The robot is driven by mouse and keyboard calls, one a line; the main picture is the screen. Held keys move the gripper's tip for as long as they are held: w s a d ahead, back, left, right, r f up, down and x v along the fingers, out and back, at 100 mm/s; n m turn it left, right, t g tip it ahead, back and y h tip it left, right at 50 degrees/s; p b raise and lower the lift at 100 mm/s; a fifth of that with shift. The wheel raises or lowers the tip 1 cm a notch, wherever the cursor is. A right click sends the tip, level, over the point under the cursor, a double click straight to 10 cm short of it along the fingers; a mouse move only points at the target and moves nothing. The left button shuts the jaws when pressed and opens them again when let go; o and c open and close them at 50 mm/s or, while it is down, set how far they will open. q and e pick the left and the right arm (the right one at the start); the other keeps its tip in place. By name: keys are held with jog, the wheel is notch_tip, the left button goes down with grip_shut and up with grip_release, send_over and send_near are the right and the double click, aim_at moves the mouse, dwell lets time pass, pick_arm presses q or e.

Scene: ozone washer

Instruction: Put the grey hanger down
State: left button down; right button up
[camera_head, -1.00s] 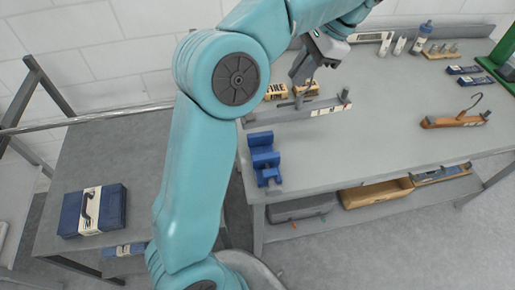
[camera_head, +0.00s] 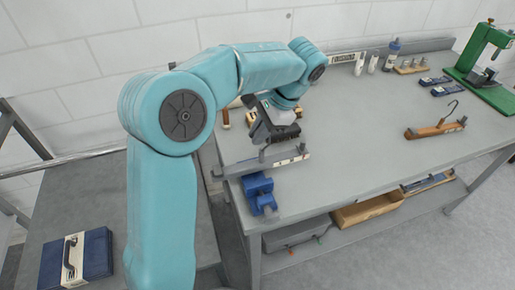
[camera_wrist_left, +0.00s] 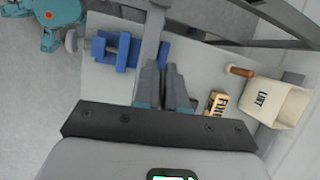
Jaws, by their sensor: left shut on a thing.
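The grey hanger (camera_head: 240,168) is a long grey bar with a pale label, at the table's left end in the head view. It appears just behind and above the blue vise (camera_head: 258,190). My left gripper (camera_head: 264,147) is shut on it near its middle, above the bar. In the left wrist view the hanger (camera_wrist_left: 154,35) is a grey bar reaching up from between the fingers (camera_wrist_left: 165,88), beside the vise (camera_wrist_left: 115,52). I cannot tell if the hanger touches the table or vise. My right gripper is not in view.
A brown hanger (camera_head: 436,129) with a hook lies on the table (camera_head: 350,150) to the right. A green press (camera_head: 487,60), bottles (camera_head: 391,53) and dark blue boxes (camera_head: 440,84) stand at the back. A LINT bag (camera_wrist_left: 272,100) and a FINE block (camera_wrist_left: 216,103) are near the gripper.

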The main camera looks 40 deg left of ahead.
aim_at(260, 151)
pick_arm(q)
notch_tip(260, 151, down, 4)
jog(key=shift+d+f, duration=0.1)
jog(key=shift+f, duration=0.45)
jog(key=c, duration=1.2)
grip_release()
jog(key=shift+f, duration=0.15)
jog(key=v, duration=1.2)
jog(key=shift+r+p, duration=0.2)
jog(key=shift+p, duration=0.1)
